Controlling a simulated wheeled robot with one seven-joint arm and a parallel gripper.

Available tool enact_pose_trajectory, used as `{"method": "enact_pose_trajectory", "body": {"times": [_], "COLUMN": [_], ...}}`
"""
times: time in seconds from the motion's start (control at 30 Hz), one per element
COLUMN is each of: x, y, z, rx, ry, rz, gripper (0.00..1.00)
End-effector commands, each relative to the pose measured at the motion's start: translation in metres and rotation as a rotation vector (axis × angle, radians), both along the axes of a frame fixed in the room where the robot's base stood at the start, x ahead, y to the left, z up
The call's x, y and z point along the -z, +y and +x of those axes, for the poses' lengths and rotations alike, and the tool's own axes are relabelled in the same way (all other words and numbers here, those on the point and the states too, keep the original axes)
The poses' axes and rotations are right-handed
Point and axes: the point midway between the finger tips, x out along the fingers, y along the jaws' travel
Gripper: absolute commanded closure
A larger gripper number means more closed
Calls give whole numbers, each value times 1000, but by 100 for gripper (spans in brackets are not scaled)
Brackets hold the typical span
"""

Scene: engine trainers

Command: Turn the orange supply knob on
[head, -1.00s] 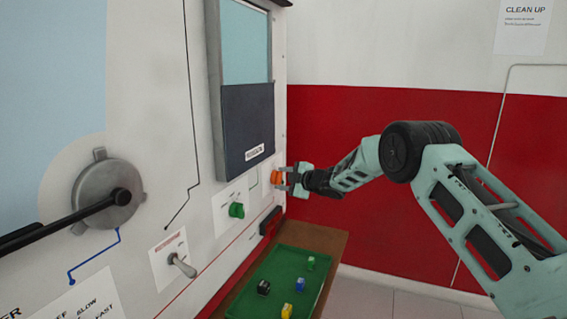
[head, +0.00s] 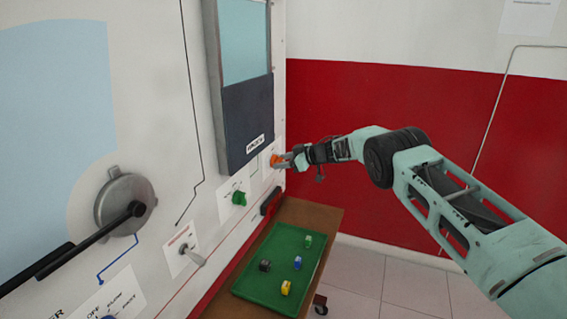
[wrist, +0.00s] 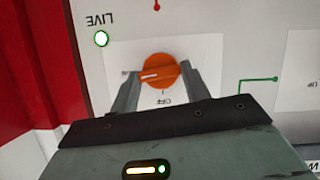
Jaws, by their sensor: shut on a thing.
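The orange supply knob (wrist: 160,70) is on a white label plate in the wrist view, which shows the panel upside down. Its white pointer line lies nearly level, toward a small mark at picture left; the "OFF" lettering is below it. My gripper (wrist: 160,84) has one finger on each side of the knob and is shut on it. In the head view my gripper (head: 285,160) reaches the panel's right part, with the orange knob (head: 274,160) partly hidden by the fingers. A round lamp (wrist: 101,38) marked "LIVE" shows a bright centre with a green rim.
A green knob (head: 239,198), a toggle switch (head: 193,256) and a large grey dial with a black lever (head: 125,205) are on the panel. A framed window (head: 243,110) is above. Below, a green tray (head: 262,288) holds several small blocks on a brown table (head: 318,218).

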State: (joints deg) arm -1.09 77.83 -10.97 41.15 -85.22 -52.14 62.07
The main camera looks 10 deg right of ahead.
Motion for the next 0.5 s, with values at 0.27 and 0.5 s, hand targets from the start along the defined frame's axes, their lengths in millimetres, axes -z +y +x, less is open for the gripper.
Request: {"method": "enact_pose_trajectory", "body": {"times": [0.27, 0.5], "x": [4, 2], "y": [-2, -2], "z": [0, 1], "rx": [1, 2], "ry": [97, 127], "rz": [67, 90], "gripper": [76, 76]}}
